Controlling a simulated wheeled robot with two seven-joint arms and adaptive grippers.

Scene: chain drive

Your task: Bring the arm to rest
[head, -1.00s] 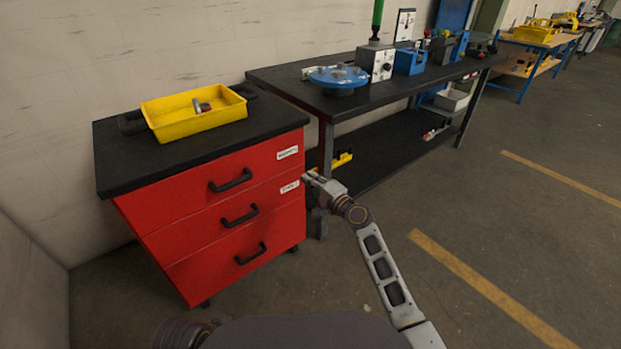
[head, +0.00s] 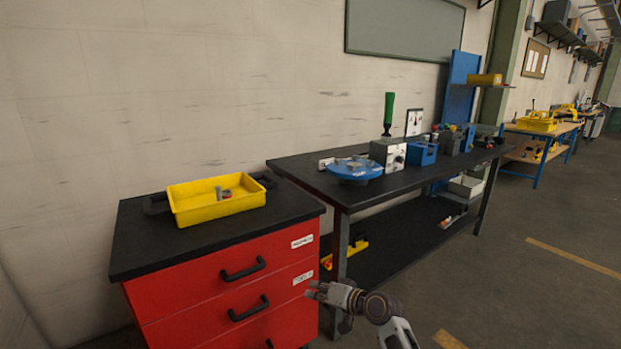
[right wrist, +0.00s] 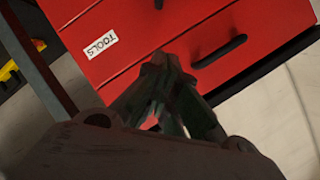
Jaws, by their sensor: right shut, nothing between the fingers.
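My right gripper (head: 316,291) is in front of the right side of the red drawer cabinet (head: 215,318), near the table leg. It is shut and empty. In the right wrist view its fingers (right wrist: 165,75) meet in front of the red drawer fronts (right wrist: 130,20), close to a label reading TOOLS (right wrist: 100,44). I cannot tell from the views whether the fingertips touch the cabinet, but they appear apart from it. My left gripper is not in view.
A yellow tray (head: 190,213) with small parts stands on the cabinet's black top. A dark workbench (head: 300,180) beside it carries a blue round fixture (head: 354,169), a grey box (head: 387,153) and a blue block (head: 422,154). The floor at right (head: 500,300) is clear.

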